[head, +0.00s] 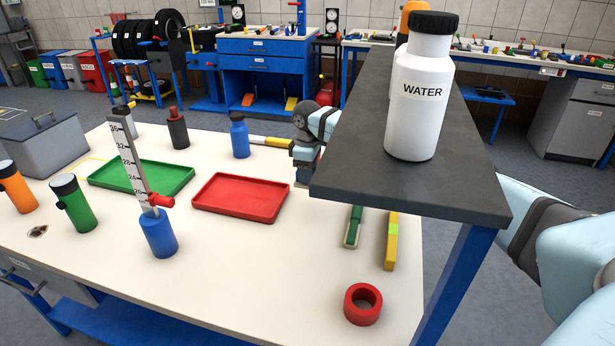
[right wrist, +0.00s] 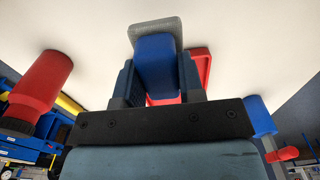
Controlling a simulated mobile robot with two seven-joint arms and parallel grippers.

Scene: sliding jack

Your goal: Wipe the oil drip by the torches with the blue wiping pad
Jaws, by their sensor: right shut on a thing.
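The orange torch (head: 18,187) and the green torch (head: 72,203) stand at the left of the pale table in the head view. The oil drip (head: 38,231) is a small dark brownish spot in front of them. My right gripper (head: 304,172) is beyond the dark shelf, partly hidden by it. In the right wrist view my right gripper (right wrist: 158,82) is shut on the blue wiping pad (right wrist: 157,58), whose grey face (right wrist: 155,27) shows past the fingers. The pad is hidden or too small to make out in the head view. My left gripper is not in view.
A dark shelf (head: 370,165) with a white water bottle (head: 420,95) overhangs the table's right side. A red tray (head: 240,197), a green tray (head: 110,176) and a height gauge on a blue base (head: 158,236) stand between the gripper and the drip.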

